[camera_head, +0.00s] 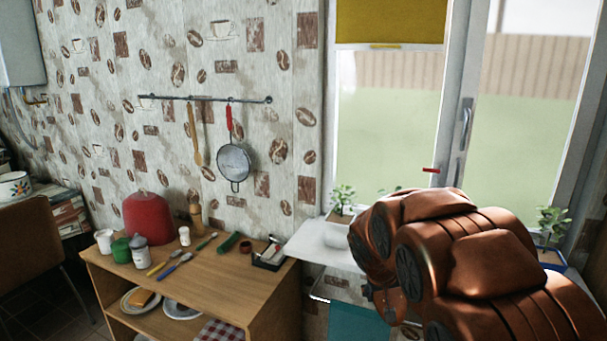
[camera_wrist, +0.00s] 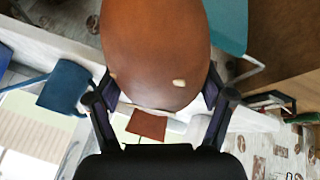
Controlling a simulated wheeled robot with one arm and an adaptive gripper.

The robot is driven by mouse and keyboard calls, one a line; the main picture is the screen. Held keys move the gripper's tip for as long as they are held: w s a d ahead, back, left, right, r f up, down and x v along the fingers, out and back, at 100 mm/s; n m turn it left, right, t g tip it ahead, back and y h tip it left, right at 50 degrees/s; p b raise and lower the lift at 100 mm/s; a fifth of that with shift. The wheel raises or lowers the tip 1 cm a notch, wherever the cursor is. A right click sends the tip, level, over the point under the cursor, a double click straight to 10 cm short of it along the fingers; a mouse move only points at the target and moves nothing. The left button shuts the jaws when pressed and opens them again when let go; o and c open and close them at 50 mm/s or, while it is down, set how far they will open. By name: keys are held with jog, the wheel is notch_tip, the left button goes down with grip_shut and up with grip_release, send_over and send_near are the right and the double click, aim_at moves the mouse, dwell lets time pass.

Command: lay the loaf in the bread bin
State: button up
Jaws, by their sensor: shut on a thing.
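A smooth brown rounded loaf (camera_wrist: 158,45) with two pale spots fills the upper middle of the wrist view. My gripper (camera_wrist: 160,90) has a dark finger on each side of it and is shut on it. The loaf's far end is cut off by the picture edge. In the head view my copper-coloured arm covers the lower right, and I cannot make out the loaf there. A red domed container (camera_head: 147,218) stands at the back left of the wooden cabinet; I cannot tell whether it is the bread bin.
The wooden cabinet top (camera_head: 215,270) holds jars, brushes and a small dark tray (camera_head: 268,257). A white ledge (camera_head: 313,243) with a potted plant (camera_head: 341,215) is by the window. A teal surface (camera_head: 357,326) lies below it. A brown chair (camera_head: 25,237) is at left.

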aim_at(377, 297)
jog(key=shift+w+a+f, duration=0.2)
jog(key=shift+a+f, duration=0.05)
jog(key=shift+a, duration=0.2)
jog(key=shift+w+a+f, duration=0.15)
jog(key=shift+a+f, duration=0.1)
jog(key=shift+a, duration=0.15)
jog(key=shift+s+a+f, duration=0.15)
jog(key=shift+a+f, duration=0.15)
jog(key=shift+f, duration=0.15)
jog(key=s+f, duration=0.5)
jog(key=f, duration=0.1)
dwell(0.4)
